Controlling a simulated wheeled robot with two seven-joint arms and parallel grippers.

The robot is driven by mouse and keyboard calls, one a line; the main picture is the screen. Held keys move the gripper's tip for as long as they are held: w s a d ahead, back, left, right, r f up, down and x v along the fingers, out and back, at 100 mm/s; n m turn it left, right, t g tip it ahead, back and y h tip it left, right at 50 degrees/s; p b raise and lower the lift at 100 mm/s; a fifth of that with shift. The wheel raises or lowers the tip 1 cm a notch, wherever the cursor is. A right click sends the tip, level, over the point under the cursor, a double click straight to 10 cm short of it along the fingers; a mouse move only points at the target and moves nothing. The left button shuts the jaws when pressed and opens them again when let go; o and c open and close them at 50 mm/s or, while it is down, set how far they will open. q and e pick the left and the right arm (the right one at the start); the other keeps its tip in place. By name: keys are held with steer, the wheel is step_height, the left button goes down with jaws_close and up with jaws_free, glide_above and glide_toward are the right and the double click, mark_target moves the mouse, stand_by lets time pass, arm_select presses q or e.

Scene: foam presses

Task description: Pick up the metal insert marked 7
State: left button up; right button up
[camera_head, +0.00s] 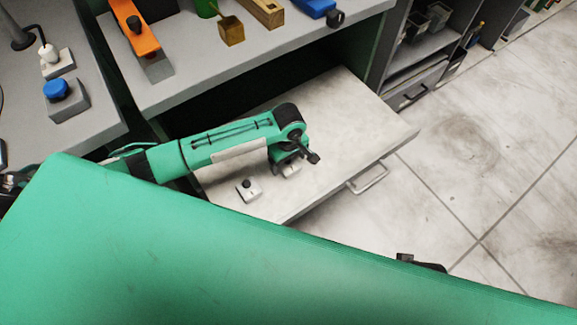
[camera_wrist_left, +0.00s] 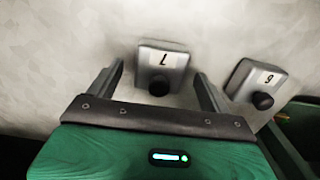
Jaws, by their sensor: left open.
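The metal insert marked 7 (camera_wrist_left: 163,58) is a grey block with a white label and a black knob, lying on the drawer surface. In the left wrist view it sits between the two fingers of my left gripper (camera_wrist_left: 158,78), with gaps at both sides. The fingers are open and hold nothing. In the head view my left gripper (camera_head: 300,160) is low over the drawer, and the insert under it (camera_head: 289,170) is partly hidden. A second insert, marked 6 (camera_wrist_left: 257,82), stands to the right in the wrist view; it also shows in the head view (camera_head: 249,191). My right gripper is not seen.
The pulled-out grey drawer (camera_head: 370,115) has a handle (camera_head: 368,180) at its front and bare room around the inserts. A grey worktop (camera_head: 200,70) with an orange tool (camera_head: 135,27) and brass blocks (camera_head: 231,30) stands above it. Open tiled floor lies right.

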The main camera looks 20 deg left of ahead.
arm_select(q)
steer(key=shift+f, duration=0.55)
steer(key=c, duration=1.3)
steer(key=shift+r, duration=0.3)
